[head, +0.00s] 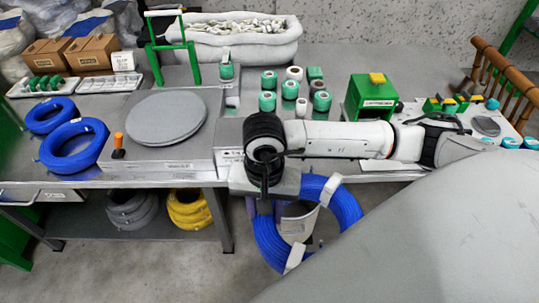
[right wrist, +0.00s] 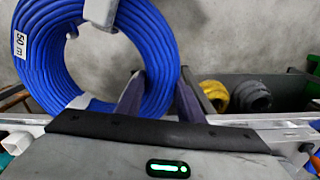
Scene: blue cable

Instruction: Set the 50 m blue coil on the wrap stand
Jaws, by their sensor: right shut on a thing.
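The blue coil (head: 345,207) has white wrap bands and hangs from my right gripper (head: 264,207), in front of the table's front edge. In the right wrist view the coil (right wrist: 45,60) shows a white "50 m" label, and the fingers of my right gripper (right wrist: 158,98) are shut on its lower right side. Part of the coil is hidden behind the gripper in the head view. The wrap stand appears to be the low grey box with a round grey plate (head: 166,117) on the table, left of the gripper. The plate is empty. My left gripper is out of view.
Two blue coils (head: 75,146) lie left of the plate, near an orange-topped lever (head: 118,142). A green frame (head: 165,45) stands behind. Several tape rolls (head: 268,101) and a green box (head: 371,97) stand behind my right arm. Yellow (head: 189,209) and grey coils (head: 132,209) lie on the lower shelf.

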